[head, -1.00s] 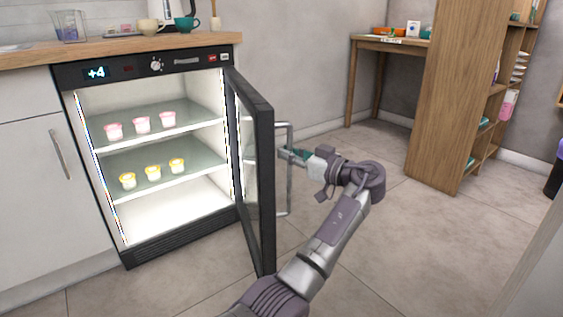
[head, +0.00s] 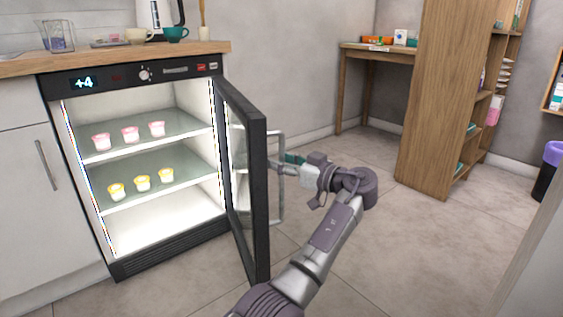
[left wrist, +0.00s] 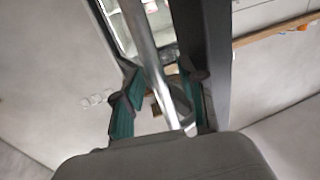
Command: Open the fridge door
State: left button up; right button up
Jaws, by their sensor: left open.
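The fridge (head: 160,262) under the counter has its black-framed glass door (head: 257,190) standing wide open, swung out toward me. Its lit inside shows two glass shelves. A metal bar handle (head: 281,205) runs upright along the outer side of the door. My left gripper (head: 283,164) is at this handle, on the right side of the door. In the left wrist view, the handle (left wrist: 143,40) passes between the green-padded fingers of the left gripper (left wrist: 157,98), which are apart. The door frame (left wrist: 217,60) is just to the right. My right gripper is not in view.
Pink-topped cups (head: 130,134) stand on the upper shelf and yellow-topped cups (head: 142,183) on the lower one. The wooden counter (head: 115,58) holds cups and a kettle. A wooden shelf unit (head: 440,110) and a purple-lidded bin (head: 548,172) stand right. The floor between is clear.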

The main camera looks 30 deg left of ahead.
pick_arm(q)
jog(key=s+d, duration=0.2)
jog(key=d, duration=0.9)
jog(key=shift+d, duration=0.4)
